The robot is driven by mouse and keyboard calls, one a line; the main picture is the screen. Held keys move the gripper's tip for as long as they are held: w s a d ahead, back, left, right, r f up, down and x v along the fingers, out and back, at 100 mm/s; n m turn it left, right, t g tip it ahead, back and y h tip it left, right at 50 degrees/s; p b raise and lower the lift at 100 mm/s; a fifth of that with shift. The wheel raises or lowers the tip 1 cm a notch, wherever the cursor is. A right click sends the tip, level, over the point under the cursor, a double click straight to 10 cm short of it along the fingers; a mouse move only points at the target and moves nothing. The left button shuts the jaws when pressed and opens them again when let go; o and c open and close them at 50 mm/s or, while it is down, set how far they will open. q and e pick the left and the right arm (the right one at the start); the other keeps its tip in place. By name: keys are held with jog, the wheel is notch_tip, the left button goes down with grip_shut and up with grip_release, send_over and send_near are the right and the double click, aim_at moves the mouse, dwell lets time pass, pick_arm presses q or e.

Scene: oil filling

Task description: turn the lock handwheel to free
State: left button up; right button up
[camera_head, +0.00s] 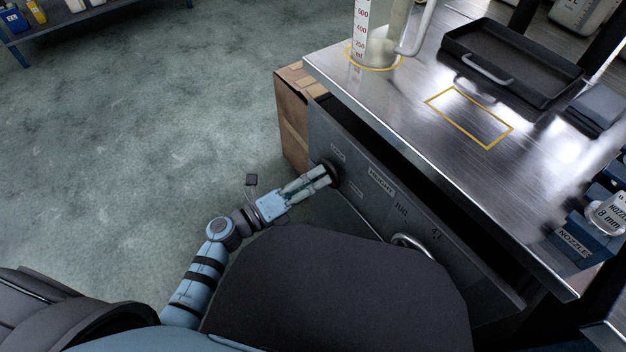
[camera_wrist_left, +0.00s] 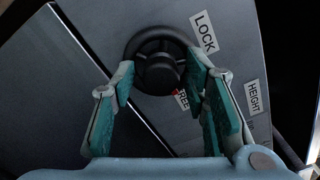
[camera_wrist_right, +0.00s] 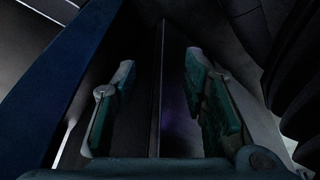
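The lock handwheel (camera_wrist_left: 158,62) is a dark round wheel with spokes and a hub on the grey front panel. In the left wrist view it lies between and just beyond the fingertips of my left gripper (camera_wrist_left: 160,80). A LOCK label (camera_wrist_left: 204,32) sits at its upper right; a partly hidden FREE label (camera_wrist_left: 183,99) with a small red mark sits at its lower right. In the head view my left gripper (camera_head: 322,176) reaches the wheel (camera_head: 332,173). Its fingers are apart, and contact cannot be told. My right gripper (camera_wrist_right: 160,85) is open and empty in its wrist view.
The panel carries a HEIGHT label (camera_head: 381,180) and a curved metal handle (camera_head: 411,242). The floor at left is clear.

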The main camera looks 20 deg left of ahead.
pick_arm(q)
jog(key=shift+d, duration=0.1)
jog(key=v, duration=1.2)
